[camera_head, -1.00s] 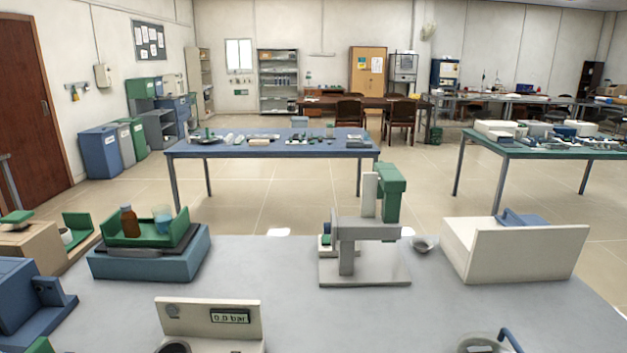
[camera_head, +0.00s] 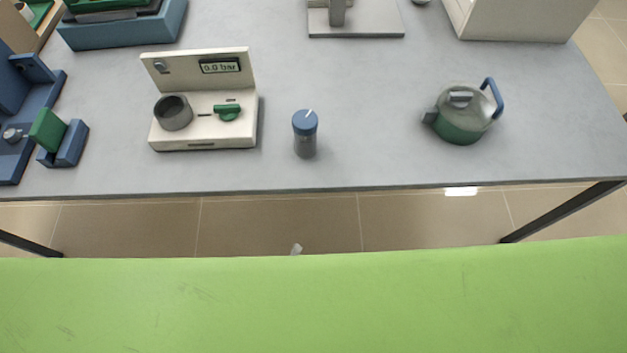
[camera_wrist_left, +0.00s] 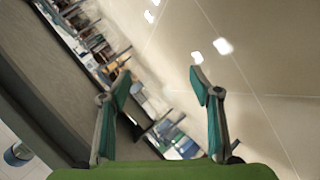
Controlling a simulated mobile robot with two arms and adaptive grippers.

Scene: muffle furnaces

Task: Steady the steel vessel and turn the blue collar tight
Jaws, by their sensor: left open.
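The steel vessel (camera_head: 305,147) is a small grey cylinder standing upright near the front edge of the grey table, with the blue collar (camera_head: 305,122) on top. The collar has a white line on its upper face. My left gripper (camera_wrist_left: 160,86) is open and empty in the left wrist view, with its teal-padded fingers apart over a view of floor and distant furniture. In that view a round blue thing shows at the lower left edge, too partial to identify surely. My right gripper is not in view.
Left of the vessel stands a cream device (camera_head: 205,120) reading 0.0 bar, with a dark round socket and green handle. A grey-green kettle-like pot (camera_head: 463,115) with a blue handle stands right. A blue fixture (camera_head: 30,120) is far left. The table around the vessel is clear.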

